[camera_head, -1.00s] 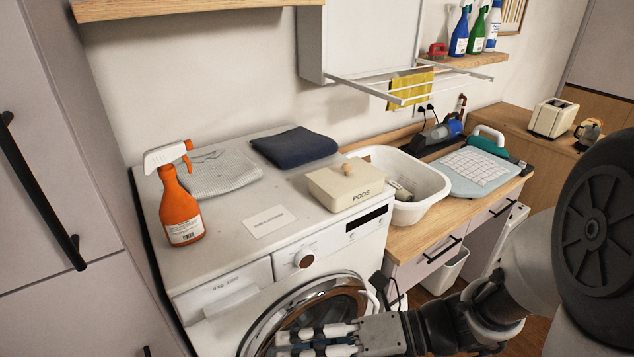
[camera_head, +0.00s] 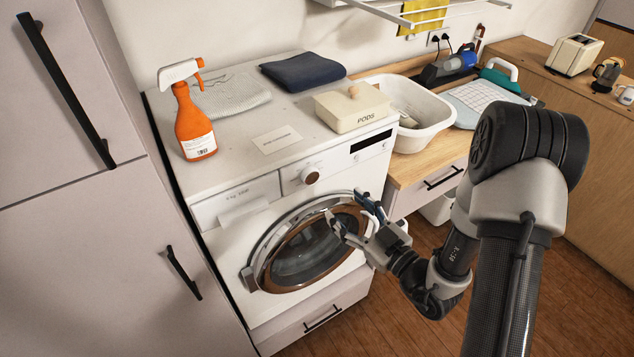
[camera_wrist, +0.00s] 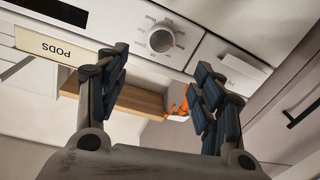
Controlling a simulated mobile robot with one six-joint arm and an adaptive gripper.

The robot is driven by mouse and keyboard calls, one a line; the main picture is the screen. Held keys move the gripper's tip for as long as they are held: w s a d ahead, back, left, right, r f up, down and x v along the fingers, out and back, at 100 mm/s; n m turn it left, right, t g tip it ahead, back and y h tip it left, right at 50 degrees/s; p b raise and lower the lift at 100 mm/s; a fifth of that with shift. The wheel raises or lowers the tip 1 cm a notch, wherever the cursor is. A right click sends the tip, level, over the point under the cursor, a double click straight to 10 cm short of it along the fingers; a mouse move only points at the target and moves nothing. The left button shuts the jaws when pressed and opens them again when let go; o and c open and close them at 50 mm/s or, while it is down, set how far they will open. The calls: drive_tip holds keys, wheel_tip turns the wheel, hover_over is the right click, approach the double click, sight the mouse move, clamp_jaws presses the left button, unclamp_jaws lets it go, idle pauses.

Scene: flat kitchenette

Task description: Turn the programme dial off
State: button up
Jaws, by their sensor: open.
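The programme dial (camera_head: 310,174) is a round knob with a brown face and pale rim on the white washing machine's (camera_head: 225,209) front panel, above the door. It shows in the wrist view as a pale round knob (camera_wrist: 161,40) with marks around it, beyond the fingertips. My gripper (camera_head: 346,207) is in front of the right part of the round door, below and right of the dial. In the wrist view its fingers (camera_wrist: 162,66) are spread apart with nothing between them. They appear apart from the dial. Which way the dial points is too small to tell.
An orange spray bottle (camera_head: 194,125), a folded grey cloth (camera_head: 235,95), a navy cloth (camera_head: 303,70) and a PODS box (camera_head: 352,110) rest on the machine. A white basin (camera_head: 425,125) stands to the right. Tall cabinets (camera_head: 90,240) stand close at the left.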

sight(312, 177)
drive_tip(key=b+x, duration=0.1)
drive_tip(key=x, duration=1.1)
drive_tip(key=shift+s+b, duration=0.1)
drive_tip(key=shift+b, duration=0.2)
drive_tip(key=c, duration=1.1)
